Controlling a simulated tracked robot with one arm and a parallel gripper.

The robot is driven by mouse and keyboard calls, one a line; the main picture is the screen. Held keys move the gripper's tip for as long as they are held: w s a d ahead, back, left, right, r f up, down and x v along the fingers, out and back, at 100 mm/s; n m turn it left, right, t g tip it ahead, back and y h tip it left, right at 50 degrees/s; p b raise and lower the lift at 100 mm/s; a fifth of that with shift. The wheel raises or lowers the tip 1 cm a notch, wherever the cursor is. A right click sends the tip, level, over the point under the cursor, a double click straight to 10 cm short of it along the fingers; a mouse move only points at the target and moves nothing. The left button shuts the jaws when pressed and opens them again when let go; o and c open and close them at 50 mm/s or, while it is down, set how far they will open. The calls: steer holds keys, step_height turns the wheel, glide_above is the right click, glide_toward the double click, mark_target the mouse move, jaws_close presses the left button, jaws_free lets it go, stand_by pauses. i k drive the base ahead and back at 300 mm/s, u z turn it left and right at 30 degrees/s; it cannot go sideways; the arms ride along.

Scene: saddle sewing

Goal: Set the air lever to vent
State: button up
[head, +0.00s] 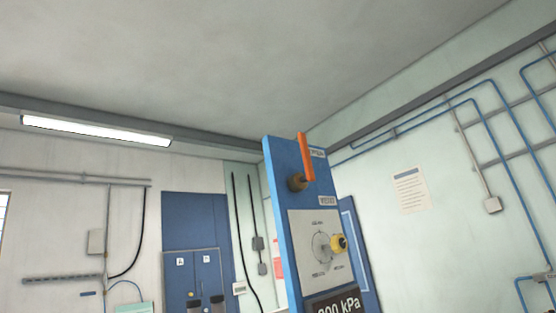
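A blue panel (281,190) stands upright right of centre and leans slightly in the picture. Near its top is an orange lever (306,158) on a brass-coloured pivot (297,182). Another small label (328,201) sits below the pivot. The writing on both is too small to read surely. My gripper is not clearly seen. Two small dark shapes stand at the bottom edge, left of the panel; I cannot tell whether they are its fingertips. Nothing is seen touching the lever.
Blue pipes (510,165) run along the right wall. The space around the lever looks clear.

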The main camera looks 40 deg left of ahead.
mark_target(309, 176)
steer(key=u, duration=0.4)
steer(key=i, duration=0.75)
steer(key=u, duration=0.45)
